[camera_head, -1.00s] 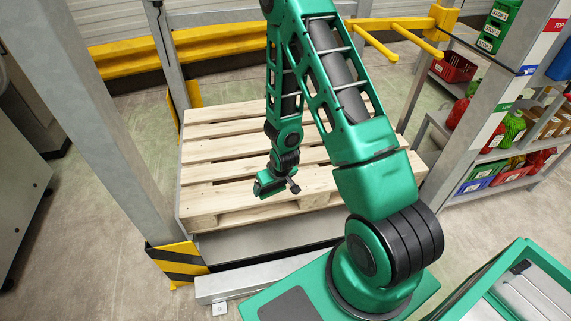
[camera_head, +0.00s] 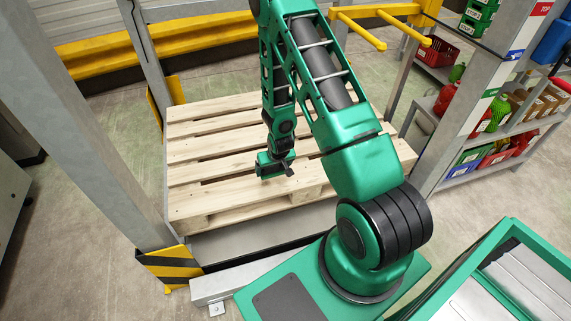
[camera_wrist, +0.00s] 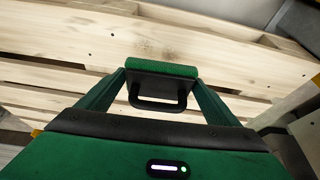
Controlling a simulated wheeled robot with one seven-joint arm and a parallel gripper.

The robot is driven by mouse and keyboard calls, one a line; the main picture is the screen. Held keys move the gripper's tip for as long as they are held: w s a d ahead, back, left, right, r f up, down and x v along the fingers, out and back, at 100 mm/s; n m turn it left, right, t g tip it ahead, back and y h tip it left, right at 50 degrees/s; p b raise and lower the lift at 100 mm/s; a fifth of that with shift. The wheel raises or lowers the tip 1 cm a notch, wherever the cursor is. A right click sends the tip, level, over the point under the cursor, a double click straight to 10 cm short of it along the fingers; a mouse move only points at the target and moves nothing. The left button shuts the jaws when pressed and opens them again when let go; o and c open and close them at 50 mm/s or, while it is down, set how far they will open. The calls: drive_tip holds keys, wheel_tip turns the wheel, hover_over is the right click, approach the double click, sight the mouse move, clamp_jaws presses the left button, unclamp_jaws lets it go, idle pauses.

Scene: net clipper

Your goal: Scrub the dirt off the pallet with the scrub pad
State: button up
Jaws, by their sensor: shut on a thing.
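The wooden pallet (camera_head: 215,150) lies on a low metal platform between grey posts. Its pale slats (camera_wrist: 60,78) fill much of the wrist view. My gripper (camera_head: 274,172) is above the pallet's near part in the head view. In the wrist view my gripper (camera_wrist: 158,98) is shut on the black handle of the scrub pad (camera_wrist: 162,67), which has a green scrubbing face. The pad is over the slats; I cannot tell whether it touches them. My arm hides part of the pallet's right side.
A grey post (camera_head: 75,110) with a yellow-black guard (camera_head: 170,265) stands at left. A yellow rail (camera_head: 200,42) runs behind the pallet. Yellow prongs (camera_head: 405,25) stick out at the back right. A shelf with coloured bins (camera_head: 485,157) stands at right.

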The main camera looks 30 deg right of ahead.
sight(268, 182)
drive_tip(key=shift+m+h, duration=0.4)
drive_tip(key=shift+m, duration=0.5)
drive_tip(key=shift+w+d+f, duration=0.25)
drive_tip(key=shift+d+f, duration=0.95)
drive_tip(key=shift+f, duration=0.25)
drive_tip(key=shift+w+d+f, duration=0.25)
drive_tip(key=shift+d+f, duration=1)
drive_tip(key=shift+f, duration=0.25)
drive_tip(key=shift+w+d+f, duration=0.25)
drive_tip(key=shift+d+f, duration=0.95)
drive_tip(key=shift+f, duration=0.25)
drive_tip(key=shift+f, duration=0.95)
drive_tip(key=shift+a, duration=0.1)
